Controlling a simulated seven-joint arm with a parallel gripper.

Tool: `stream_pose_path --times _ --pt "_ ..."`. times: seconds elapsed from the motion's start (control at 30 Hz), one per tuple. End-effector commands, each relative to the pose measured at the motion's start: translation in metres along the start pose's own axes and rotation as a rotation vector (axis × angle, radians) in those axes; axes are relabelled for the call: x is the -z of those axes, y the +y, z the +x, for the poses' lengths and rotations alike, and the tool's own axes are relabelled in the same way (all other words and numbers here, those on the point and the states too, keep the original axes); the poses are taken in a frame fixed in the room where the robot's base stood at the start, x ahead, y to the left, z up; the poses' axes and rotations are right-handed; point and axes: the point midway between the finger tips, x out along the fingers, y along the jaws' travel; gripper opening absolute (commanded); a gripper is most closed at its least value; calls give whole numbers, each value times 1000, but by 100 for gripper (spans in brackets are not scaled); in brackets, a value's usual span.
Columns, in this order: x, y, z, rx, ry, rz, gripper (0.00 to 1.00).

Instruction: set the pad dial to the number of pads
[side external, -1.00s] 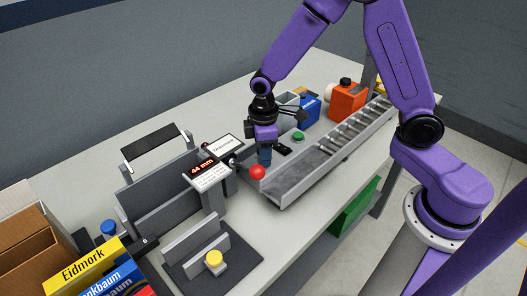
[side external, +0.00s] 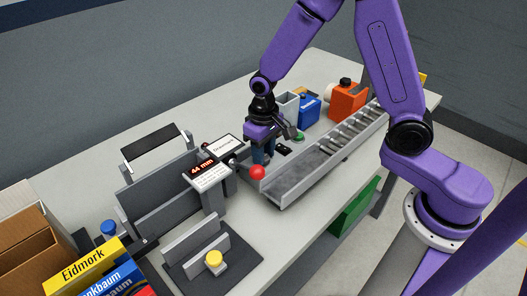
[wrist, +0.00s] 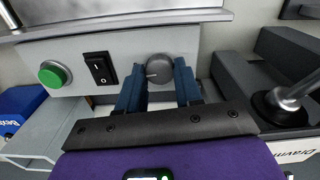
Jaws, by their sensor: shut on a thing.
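The pad dial is a round dark grey knob (wrist: 159,68) with a pale pointer line, on a light grey panel (wrist: 200,38) in the wrist view. The line points left in that picture. My gripper (wrist: 158,78) has its two blue fingers shut on the knob, one on each side. In the side view my gripper (side external: 262,154) points down beside the near end of the conveyor, and the knob is hidden there. No dial numbers are readable, and I cannot make out any pads for certain.
A green button (wrist: 54,74) and black rocker switch (wrist: 99,68) sit left of the knob. A red ball-topped lever (side external: 257,172) stands close to my gripper. A display reads 44 mm (side external: 202,166). The conveyor (side external: 318,165) runs to the back right.

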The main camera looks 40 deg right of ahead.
Motion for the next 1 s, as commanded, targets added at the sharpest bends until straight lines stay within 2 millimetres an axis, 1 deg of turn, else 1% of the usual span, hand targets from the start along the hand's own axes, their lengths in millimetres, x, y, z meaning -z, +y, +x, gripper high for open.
stream_pose_path --times 0.1,0.3,0.8,0.83,0.87,0.9,1.0 --pt "-1 0 0 -1 -3 54 4" --pt "-1 0 0 -1 -3 108 4" --pt "-1 0 0 -1 -3 126 4" --pt "-1 0 0 0 -3 126 38" --pt "-1 0 0 0 -3 126 48" --pt "-1 0 0 0 -2 126 60" --pt "0 0 0 0 -2 125 60"
